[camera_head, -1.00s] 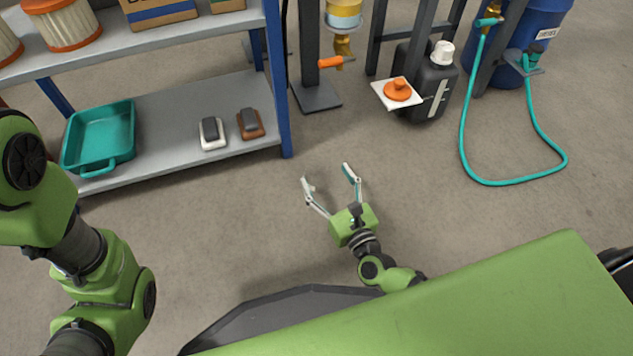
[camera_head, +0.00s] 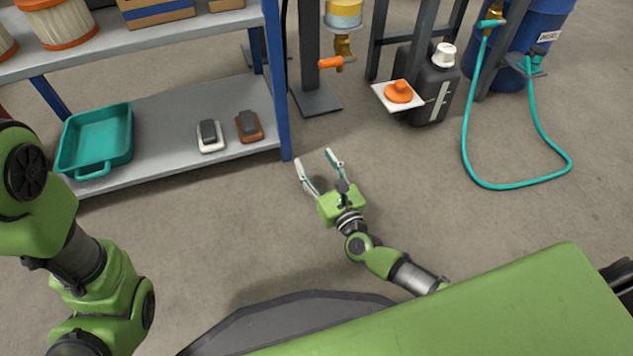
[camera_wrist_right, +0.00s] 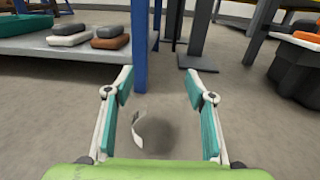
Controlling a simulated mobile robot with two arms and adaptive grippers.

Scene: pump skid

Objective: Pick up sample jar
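My right gripper (camera_head: 316,160) is open, its two fingers spread over the floor in front of the shelf. In the right wrist view the gripper (camera_wrist_right: 160,84) also shows open. Between its fingers there is a small curved white strip (camera_wrist_right: 138,130) beside a dark, soft-edged patch on the floor. I cannot tell whether the strip belongs to a clear jar, and no sample jar can be clearly made out. My left arm stands at the left of the head view; its gripper is outside the picture.
The shelf's blue post (camera_head: 284,120) stands just beyond my right gripper. The shelf holds a teal tray (camera_head: 97,134) and two small blocks, white-based (camera_head: 210,137) and brown-based (camera_head: 249,127). A dark jug (camera_head: 436,92) and teal hose (camera_head: 512,187) are at right. The floor between is free.

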